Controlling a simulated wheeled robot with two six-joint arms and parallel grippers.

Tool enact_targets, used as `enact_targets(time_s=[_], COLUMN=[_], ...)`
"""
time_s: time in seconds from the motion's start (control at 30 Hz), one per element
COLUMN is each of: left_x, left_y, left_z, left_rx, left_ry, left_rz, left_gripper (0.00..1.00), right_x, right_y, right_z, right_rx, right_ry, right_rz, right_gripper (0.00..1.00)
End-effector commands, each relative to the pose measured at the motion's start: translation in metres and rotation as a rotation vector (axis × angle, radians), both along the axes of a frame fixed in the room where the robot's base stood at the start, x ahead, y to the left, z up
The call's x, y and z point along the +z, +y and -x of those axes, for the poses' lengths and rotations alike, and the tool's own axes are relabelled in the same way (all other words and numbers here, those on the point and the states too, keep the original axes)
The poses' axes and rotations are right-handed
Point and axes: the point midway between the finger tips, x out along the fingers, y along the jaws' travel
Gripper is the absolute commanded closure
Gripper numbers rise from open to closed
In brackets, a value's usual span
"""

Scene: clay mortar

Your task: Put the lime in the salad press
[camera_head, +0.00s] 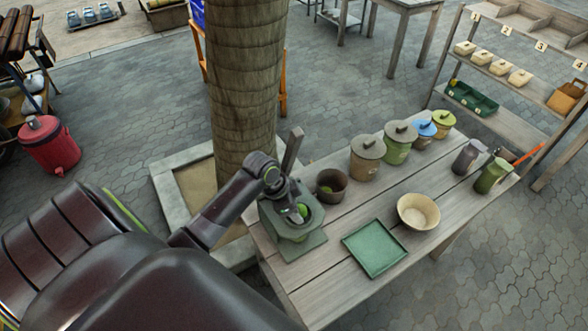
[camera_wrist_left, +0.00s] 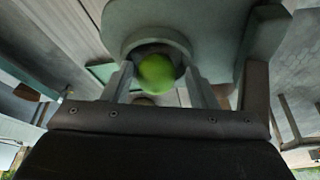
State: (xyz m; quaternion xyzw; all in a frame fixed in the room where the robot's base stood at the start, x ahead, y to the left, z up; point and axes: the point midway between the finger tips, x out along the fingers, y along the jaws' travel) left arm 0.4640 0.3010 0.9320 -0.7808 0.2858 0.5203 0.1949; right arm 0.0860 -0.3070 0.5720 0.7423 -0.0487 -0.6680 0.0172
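The salad press (camera_head: 300,248) is a grey-green device with a round cup at the near left corner of the wooden table, its lever handle (camera_head: 292,150) raised. The green lime (camera_head: 302,211) shows at the press's cup. In the left wrist view, the lime (camera_wrist_left: 156,74) is in front of the round rim of the press (camera_wrist_left: 150,38). My left gripper (camera_head: 299,214) is low over the cup. In the wrist view, its fingers (camera_wrist_left: 160,86) stand on either side of the lime with a visible gap on each side. Whether the lime rests on the cup's bottom is hidden. My right gripper is out of view.
A brown pot (camera_head: 331,186) stands just right of the press. A green tray (camera_head: 375,249) and a cream bowl (camera_head: 418,212) are farther right. Several lidded jars (camera_head: 366,158) line the back edge. A tree trunk (camera_head: 245,80) rises behind the press.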

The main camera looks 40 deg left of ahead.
Motion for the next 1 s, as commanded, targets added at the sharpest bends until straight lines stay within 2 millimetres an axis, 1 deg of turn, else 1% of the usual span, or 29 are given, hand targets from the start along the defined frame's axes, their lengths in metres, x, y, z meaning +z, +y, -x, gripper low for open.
enact_targets(time_s=[0.03,0.67,0.77,0.87,0.97,1.0], left_x=[-0.002,-0.002,0.002,0.01,0.024,0.033], left_y=[-0.003,-0.002,-0.001,0.002,0.006,0.009], left_z=[0.002,0.002,0.003,0.005,0.01,0.011], left_rx=[-0.001,-0.001,0.0,-0.001,-0.002,-0.003], left_ry=[0.008,0.008,0.007,0.005,0.004,0.001], left_rz=[0.009,0.008,0.007,0.004,0.001,0.002], left_gripper=[0.4,0.4,0.4,0.4,0.4,0.4], right_x=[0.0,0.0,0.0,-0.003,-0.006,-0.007], right_y=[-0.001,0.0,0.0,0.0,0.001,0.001], right_z=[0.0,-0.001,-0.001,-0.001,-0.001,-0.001], right_rx=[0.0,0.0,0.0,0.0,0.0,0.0], right_ry=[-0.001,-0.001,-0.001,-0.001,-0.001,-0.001], right_rz=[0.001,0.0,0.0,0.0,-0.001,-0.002], right_gripper=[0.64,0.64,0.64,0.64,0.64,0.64])
